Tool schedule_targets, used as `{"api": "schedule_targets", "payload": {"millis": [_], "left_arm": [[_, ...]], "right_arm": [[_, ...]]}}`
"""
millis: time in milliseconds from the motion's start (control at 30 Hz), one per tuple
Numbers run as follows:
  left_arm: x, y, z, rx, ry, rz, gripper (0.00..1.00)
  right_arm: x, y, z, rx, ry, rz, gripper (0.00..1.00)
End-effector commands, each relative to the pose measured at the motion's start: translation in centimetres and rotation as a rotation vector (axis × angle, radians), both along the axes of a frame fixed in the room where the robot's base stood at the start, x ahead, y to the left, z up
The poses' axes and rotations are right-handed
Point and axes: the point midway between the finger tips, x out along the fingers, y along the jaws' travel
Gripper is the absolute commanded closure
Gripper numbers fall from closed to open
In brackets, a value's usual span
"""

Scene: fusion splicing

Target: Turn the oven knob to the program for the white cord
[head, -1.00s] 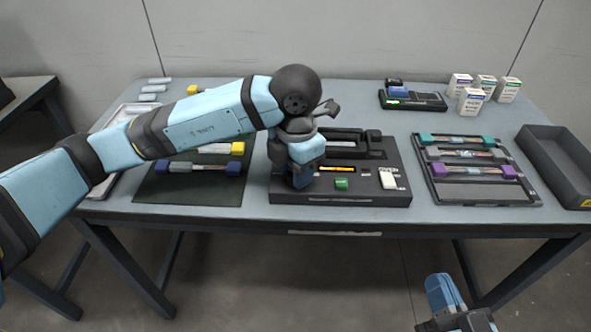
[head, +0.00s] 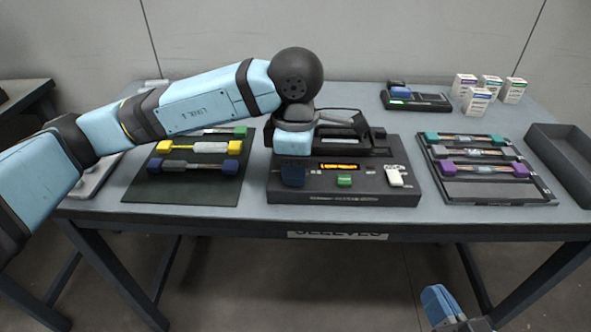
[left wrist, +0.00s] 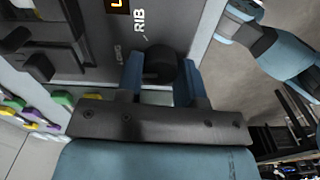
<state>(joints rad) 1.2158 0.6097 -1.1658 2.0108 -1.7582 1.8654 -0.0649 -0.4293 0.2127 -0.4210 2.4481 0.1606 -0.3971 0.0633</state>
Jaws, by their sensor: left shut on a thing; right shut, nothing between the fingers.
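The black splicer unit (head: 330,198) stands at the table's front middle. Its dark round oven knob (left wrist: 160,66) lies between the blue fingers of my left gripper (left wrist: 160,80), which is shut on it. The printed word RIB (left wrist: 139,20) shows on the panel beside the knob. In the head view my left gripper (head: 293,176) covers the knob at the unit's front left. A lit orange display (head: 339,167) is right of it, its text too small to read. My right gripper (head: 443,303) is shut and empty, low in front of the table, partly out of frame.
A dark mat (head: 150,192) at left carries holders with yellow and blue ends. A tray (head: 500,190) at right holds teal and purple ones. An empty grey bin (head: 570,160) is far right.

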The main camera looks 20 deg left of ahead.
Motion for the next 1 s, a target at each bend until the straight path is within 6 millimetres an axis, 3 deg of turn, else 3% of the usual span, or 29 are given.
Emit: {"api": "schedule_targets", "payload": {"millis": [733, 767, 833, 867, 1000], "left_arm": [[0.01, -0.02, 0.07, -0.001, -0.001, -0.087, 0.89], [0.01, -0.02, 0.07, -0.001, -0.001, -0.087, 0.61], [0.01, -0.02, 0.06, -0.001, -0.001, -0.087, 0.45], [0.01, -0.02, 0.06, -0.001, -0.001, -0.086, 0.40], [0.01, -0.01, 0.04, -0.001, 0.000, -0.086, 0.40]], "right_arm": [[-0.02, 0.05, -0.94, -0.015, 0.027, 0.009, 1.00], [-0.02, 0.05, -0.94, -0.015, 0.027, 0.009, 1.00], [-0.01, 0.04, -0.93, -0.015, 0.027, 0.009, 1.00], [-0.01, 0.04, -0.93, -0.015, 0.027, 0.009, 1.00], [-0.01, 0.04, -0.93, -0.015, 0.027, 0.009, 1.00]]}}
